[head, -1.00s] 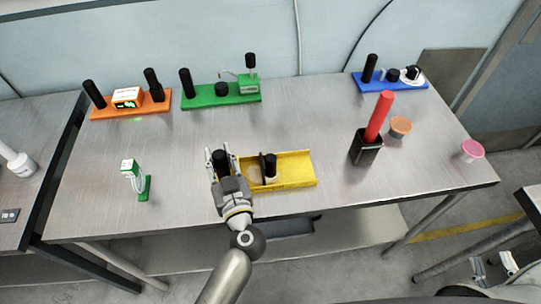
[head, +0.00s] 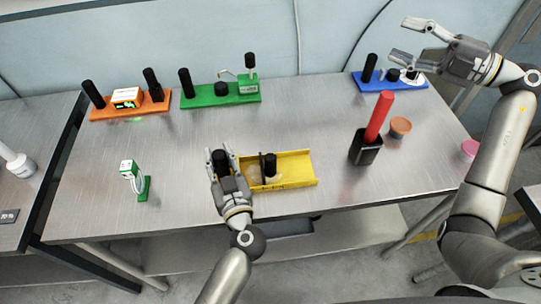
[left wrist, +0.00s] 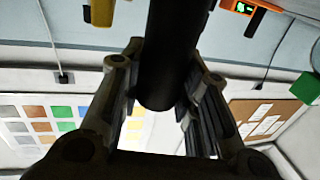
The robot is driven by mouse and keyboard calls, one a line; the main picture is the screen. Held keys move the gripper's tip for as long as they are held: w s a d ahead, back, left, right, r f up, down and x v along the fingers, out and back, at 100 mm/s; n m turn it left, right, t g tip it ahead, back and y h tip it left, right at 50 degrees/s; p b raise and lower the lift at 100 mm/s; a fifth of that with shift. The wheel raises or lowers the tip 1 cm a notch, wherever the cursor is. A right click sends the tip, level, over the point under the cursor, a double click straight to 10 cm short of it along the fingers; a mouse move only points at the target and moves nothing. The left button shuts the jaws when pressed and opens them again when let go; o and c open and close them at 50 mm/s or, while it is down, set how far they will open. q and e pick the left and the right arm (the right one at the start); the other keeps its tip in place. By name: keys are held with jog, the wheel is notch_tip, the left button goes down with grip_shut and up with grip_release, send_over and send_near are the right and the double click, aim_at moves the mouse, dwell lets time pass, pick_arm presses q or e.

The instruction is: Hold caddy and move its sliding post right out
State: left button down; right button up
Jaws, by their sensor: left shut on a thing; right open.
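The yellow caddy (head: 298,167) is an open tray near the front middle of the table. A short black post (head: 270,164) with a dark upright plate stands inside it, left of its middle. My left gripper (head: 222,158) is shut on a black upright handle at the caddy's left end. In the left wrist view that black handle (left wrist: 165,60) stands between the fingers. My right gripper (head: 416,40) is open and empty, raised high at the upper right, well away from the caddy.
A black holder (head: 366,150) with a red rod stands right of the caddy. An orange cup (head: 400,127) is beside it. Orange (head: 130,108), green (head: 215,97) and blue (head: 390,84) modules line the back. A small green-and-white device (head: 131,175) stands left.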

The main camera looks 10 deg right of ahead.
jog(key=w+a+r+n+g, duration=0.2)
jog(key=a+n+g, duration=0.3)
jog(key=a, duration=0.7)
jog(key=n+g+h, duration=0.6)
jog(key=n+h, duration=0.8)
jog(key=n, duration=0.9)
send_over(271, 157)
notch_tip(271, 157, down, 18)
notch_tip(271, 157, down, 12)
jog(key=shift+a+r, duration=0.1)
grip_shut()
